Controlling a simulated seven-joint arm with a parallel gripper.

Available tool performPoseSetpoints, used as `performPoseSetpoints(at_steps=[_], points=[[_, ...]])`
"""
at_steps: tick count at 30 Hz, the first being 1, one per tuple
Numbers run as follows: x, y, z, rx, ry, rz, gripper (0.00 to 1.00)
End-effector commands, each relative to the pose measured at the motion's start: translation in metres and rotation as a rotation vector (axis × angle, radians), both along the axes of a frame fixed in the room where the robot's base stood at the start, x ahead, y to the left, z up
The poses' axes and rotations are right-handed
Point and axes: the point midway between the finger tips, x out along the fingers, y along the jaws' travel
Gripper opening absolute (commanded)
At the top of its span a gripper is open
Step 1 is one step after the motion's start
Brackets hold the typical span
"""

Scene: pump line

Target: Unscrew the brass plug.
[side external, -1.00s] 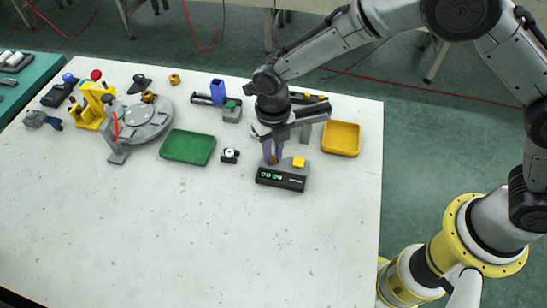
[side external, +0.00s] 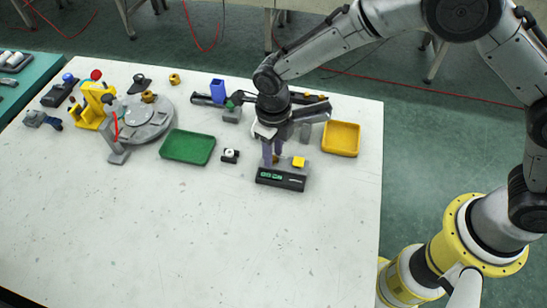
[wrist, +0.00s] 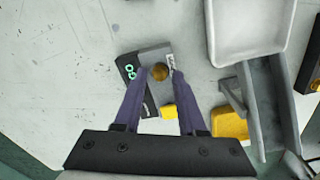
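A round brass piece (wrist: 159,72), which looks like the brass plug, sits on a grey and black device with a green-lit display; the device shows in the side view (side external: 281,182). My gripper (wrist: 160,71) points down over the device, its two purple fingertips on either side of the brass piece. Whether they touch it is too fine to tell. In the side view my gripper (side external: 271,162) hides most of the brass piece. The wrist view shows the display reading GO.
A green tray (side external: 188,147) lies left, a yellow tray (side external: 341,139) right. A small black-and-white gauge (side external: 230,156) stands near the device. Further left are a grey round plate (side external: 160,125), a yellow fixture (side external: 89,114) and another brass part (side external: 174,78). The front of the table is clear.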

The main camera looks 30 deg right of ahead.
Motion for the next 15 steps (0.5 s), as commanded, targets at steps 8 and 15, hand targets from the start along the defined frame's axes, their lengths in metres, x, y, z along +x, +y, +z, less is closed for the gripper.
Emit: performPoseSetpoints(at_steps=[8, 15], points=[[0.001, 0.0, 0.014, 0.001, -0.002, -0.001, 0.4], [0.001, 0.001, 0.032, 0.003, -0.003, -0.001, 0.4]])
